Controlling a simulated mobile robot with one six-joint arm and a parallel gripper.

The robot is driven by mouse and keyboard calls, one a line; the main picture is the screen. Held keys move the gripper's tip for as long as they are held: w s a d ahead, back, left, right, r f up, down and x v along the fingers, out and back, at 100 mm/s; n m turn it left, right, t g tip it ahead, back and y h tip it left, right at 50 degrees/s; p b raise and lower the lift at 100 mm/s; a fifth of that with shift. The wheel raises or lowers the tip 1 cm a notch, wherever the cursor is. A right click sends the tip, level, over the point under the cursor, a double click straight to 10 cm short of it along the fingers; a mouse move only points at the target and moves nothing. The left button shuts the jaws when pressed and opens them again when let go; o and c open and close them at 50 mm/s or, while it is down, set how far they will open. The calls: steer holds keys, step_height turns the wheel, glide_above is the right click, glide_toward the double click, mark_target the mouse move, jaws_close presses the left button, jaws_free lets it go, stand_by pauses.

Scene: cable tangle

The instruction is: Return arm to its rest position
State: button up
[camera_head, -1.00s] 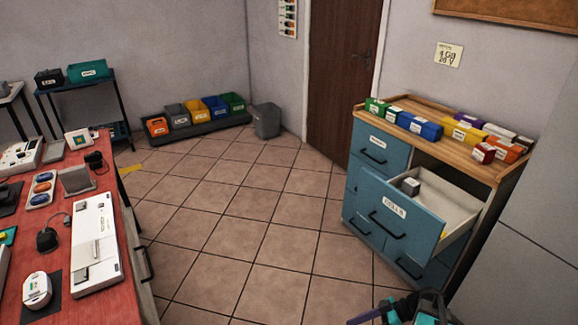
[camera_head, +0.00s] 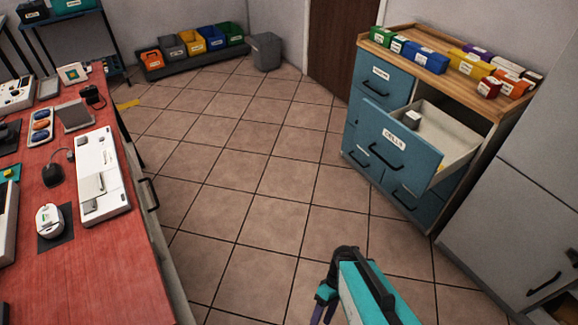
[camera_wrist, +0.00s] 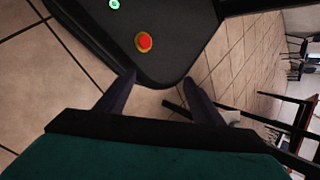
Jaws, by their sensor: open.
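My gripper (camera_wrist: 160,79) shows in the wrist view with its two dark fingers apart and nothing between them. In the head view my teal arm (camera_head: 362,290) is at the bottom, right of the middle, over the tiled floor. The dark purple fingers (camera_head: 322,308) there are partly cut off by the lower edge. The arm is apart from the cabinet and the red table.
The blue cabinet (camera_head: 375,115) stands at right with its upper drawer (camera_head: 403,142) pulled out, a small box inside. The red-topped table (camera_head: 105,265) with several devices is at left. Tiled floor (camera_head: 270,180) between them is clear. A grey cabinet (camera_head: 520,225) is at far right.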

steer(key=d+f+m+t+h, duration=0.1)
steer(key=d+f+m+h, duration=0.1)
steer(key=d+m, duration=0.4)
steer(key=shift+w+d+f+m+t+h, duration=0.15)
steer(key=shift+w+f+m+t+h, duration=0.15)
steer(key=shift+m+h, duration=0.65)
